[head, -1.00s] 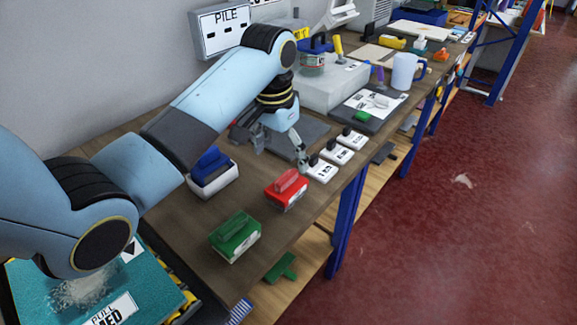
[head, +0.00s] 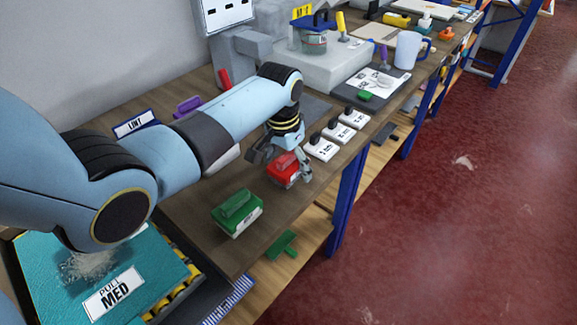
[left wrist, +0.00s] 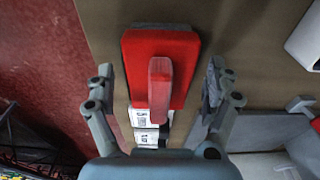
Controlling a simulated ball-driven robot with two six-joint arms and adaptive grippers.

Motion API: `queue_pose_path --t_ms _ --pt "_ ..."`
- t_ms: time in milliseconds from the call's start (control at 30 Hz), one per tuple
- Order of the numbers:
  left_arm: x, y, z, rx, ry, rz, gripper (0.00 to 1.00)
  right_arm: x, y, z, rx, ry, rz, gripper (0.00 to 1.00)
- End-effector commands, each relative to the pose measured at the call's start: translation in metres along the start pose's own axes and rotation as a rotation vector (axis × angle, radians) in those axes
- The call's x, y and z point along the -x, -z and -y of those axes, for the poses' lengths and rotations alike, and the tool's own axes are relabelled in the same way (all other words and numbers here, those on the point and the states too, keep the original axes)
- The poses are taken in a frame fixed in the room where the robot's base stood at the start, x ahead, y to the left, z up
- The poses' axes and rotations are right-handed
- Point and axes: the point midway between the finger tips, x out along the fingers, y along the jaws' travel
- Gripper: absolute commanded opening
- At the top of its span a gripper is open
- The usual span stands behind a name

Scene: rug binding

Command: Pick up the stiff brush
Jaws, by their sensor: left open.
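Which brush is the stiff one I cannot tell, as the brush labels are too small to read. A red block-shaped brush (head: 284,174) with a raised red handle sits on the bench. My left gripper (head: 281,166) is at the red brush, open. In the left wrist view the red brush (left wrist: 160,88) lies between the two spread fingers, with gaps on both sides. A green brush (head: 236,213) stands nearer, toward the bench's front left. My left forearm mostly hides the white-bodied brush behind it. My right gripper is not in view.
Several white labelled blocks with black knobs (head: 320,147) stand just beyond the red brush, near the bench edge. A teal rug piece (head: 160,258) labelled MED lies at the lower left. A white mug (head: 408,50) and a dark clipboard (head: 398,85) are farther back.

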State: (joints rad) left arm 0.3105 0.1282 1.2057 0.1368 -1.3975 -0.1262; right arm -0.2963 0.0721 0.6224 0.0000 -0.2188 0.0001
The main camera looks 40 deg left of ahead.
Motion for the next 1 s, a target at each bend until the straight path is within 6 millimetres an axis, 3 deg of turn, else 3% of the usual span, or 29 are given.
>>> queue_pose_path --t_ms 67,533,833,1000 --pt "0.000 0.000 0.000 0.000 0.000 0.000 0.84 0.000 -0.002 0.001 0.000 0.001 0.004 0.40" --pt "0.000 0.000 0.000 0.000 -0.001 0.000 0.22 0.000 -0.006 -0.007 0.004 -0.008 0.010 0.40" --pt "0.003 0.001 0.000 0.000 0.000 -0.001 0.21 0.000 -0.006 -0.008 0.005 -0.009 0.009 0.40" --pt "0.016 0.003 0.000 0.000 0.000 -0.003 0.21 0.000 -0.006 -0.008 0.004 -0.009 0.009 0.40"
